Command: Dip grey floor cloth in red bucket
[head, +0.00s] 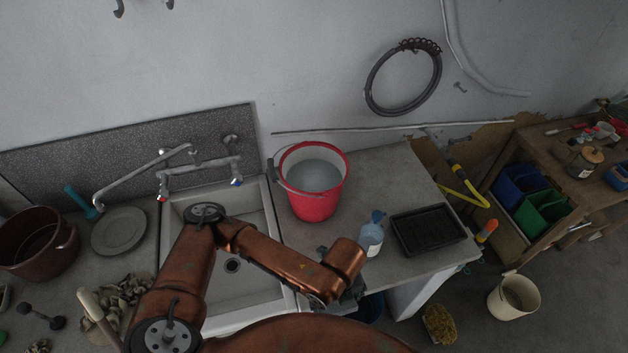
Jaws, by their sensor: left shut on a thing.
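The red bucket (312,207) stands upright on the counter just right of the sink, its handle resting at the left side. Its inside looks pale grey, like water. My left gripper (347,293) is at the counter's front edge, below and to the right of the bucket and apart from it. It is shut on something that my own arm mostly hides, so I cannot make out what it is. I cannot pick out a grey floor cloth for certain. My right gripper is not in view.
A spray bottle (371,236) and a black tray (428,230) stand right of the bucket. The sink (262,225) with its tap (200,172) is at left. A brown pot (40,250), a grey plate (119,231) and a crumpled brownish cloth (125,292) lie farther left.

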